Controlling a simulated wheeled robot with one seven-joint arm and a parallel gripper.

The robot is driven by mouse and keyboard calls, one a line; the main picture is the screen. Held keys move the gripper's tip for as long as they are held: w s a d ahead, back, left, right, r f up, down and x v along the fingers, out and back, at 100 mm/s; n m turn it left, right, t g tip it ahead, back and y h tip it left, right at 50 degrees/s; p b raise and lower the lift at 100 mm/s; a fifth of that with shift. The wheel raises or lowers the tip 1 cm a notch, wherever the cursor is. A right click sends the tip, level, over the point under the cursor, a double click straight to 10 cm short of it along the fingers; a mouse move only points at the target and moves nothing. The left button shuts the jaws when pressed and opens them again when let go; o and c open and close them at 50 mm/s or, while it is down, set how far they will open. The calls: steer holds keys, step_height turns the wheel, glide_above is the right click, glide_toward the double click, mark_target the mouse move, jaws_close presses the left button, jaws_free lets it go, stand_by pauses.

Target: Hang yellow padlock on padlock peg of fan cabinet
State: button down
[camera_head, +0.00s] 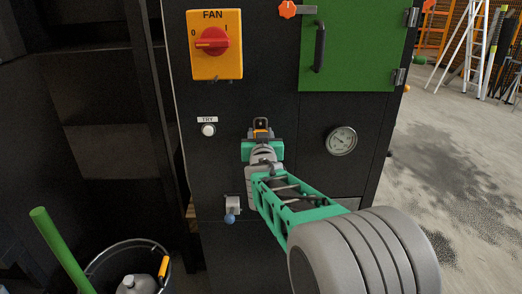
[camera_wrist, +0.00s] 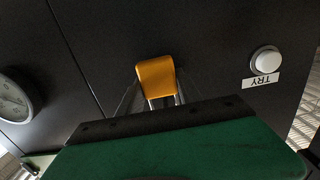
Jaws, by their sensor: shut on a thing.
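The yellow padlock (camera_head: 261,131) is at the end of my gripper (camera_head: 261,136), in front of the black fan cabinet (camera_head: 275,105). Its dark shackle points up in the head view. In the wrist view the padlock's yellow body (camera_wrist: 156,76) shows beyond the green gripper housing (camera_wrist: 180,150), with metal shackle legs running down behind the housing edge. My gripper is shut on the padlock. The fingers are hard to make out. I cannot pick out the padlock peg for certain; small dark parts show under the yellow FAN switch plate (camera_head: 232,63).
The white TRY button (camera_head: 208,130) is left of my gripper, and a round gauge (camera_head: 341,141) is right. A green door (camera_head: 375,45) with a black handle is at upper right. A bucket (camera_head: 128,252) stands at lower left.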

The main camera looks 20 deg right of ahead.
steer(key=shift+w+f+b, duration=0.15)
steer(key=shift+f+b, duration=0.1)
steer(key=shift+b, duration=0.35)
steer(key=shift+r, duration=0.1)
stand_by(0.3)
steer(key=shift+d, duration=0.1)
steer(key=c, duration=1)
jaws_free()
steer(key=shift+o, duration=1.4)
steer(key=shift+s+f, duration=0.2)
steer(key=shift+s, duration=0.05)
steer(key=s+a+f+n+g+y+p, duration=0.1)
steer(key=s+a+f+g, duration=0.3)
steer(key=s, duration=0.6)
steer(key=s+a+f+n+g+y+p, duration=0.2)
steer(key=s+a+f+g+y+p, duration=0.1)
steer(key=s+a, duration=0.4)
steer(key=s+a+f+n+g+y+p, duration=0.1)
steer(key=s+a+f+g, duration=0.4)
steer(key=s, duration=0.8)
steer(key=shift+s+a+f+n+g+y+p, duration=0.2)
steer(key=shift+s+a+n+g+y+p, duration=0.25)
steer(key=shift+a+y+p, duration=0.5)
